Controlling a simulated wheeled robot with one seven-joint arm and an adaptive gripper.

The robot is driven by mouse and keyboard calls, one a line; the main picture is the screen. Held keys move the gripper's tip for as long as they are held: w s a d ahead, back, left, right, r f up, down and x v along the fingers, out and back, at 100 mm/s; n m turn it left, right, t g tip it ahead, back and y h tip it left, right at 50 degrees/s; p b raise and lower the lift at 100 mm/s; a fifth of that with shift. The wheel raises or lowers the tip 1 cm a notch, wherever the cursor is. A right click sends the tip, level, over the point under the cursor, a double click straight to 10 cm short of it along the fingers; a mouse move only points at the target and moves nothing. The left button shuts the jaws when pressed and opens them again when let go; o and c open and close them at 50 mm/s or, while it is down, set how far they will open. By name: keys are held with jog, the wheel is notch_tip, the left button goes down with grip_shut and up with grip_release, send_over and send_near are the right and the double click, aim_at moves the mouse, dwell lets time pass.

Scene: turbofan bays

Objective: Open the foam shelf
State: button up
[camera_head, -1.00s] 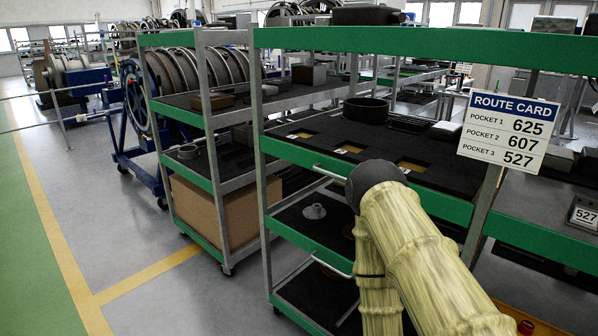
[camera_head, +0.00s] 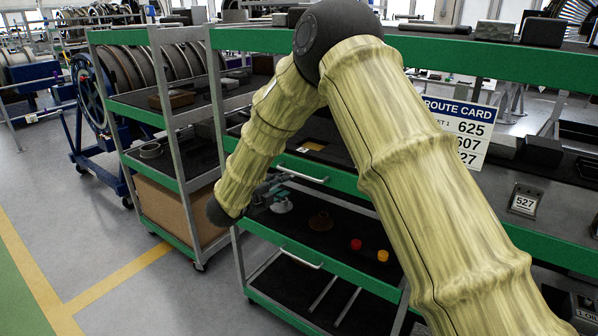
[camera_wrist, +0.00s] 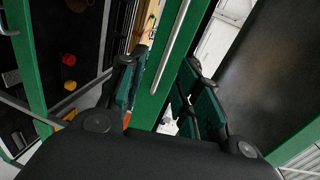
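The foam shelf (camera_head: 340,184) is the rack level with a green front edge and black foam with cut-out pockets. Most of it is hidden behind my arm in the head view. Its silver bar handle (camera_head: 302,175) sticks out from the green edge. The handle also shows in the wrist view (camera_wrist: 178,42), where its near end lies between the fingers. My gripper (camera_wrist: 160,68) is open, one finger on each side of the green edge and handle. I cannot tell whether either finger touches. In the head view my gripper (camera_head: 268,188) is at the handle's left end, partly hidden.
A lower handle (camera_head: 301,258) sticks out beneath. A route card (camera_head: 468,128) hangs at the right. Open floor (camera_head: 110,235) lies left.

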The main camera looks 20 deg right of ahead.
aim_at(297, 175)
jog(key=shift+m, duration=0.3)
jog(key=p+x, duration=0.1)
jog(key=x, duration=0.2)
jog(key=p+x, duration=0.1)
jog(key=x, duration=0.3)
jog(key=r+p+x, duration=0.1)
jog(key=x, duration=0.2)
jog(key=shift+w+d+p, duration=0.35)
jog(key=shift+p, duration=0.05)
grip_shut()
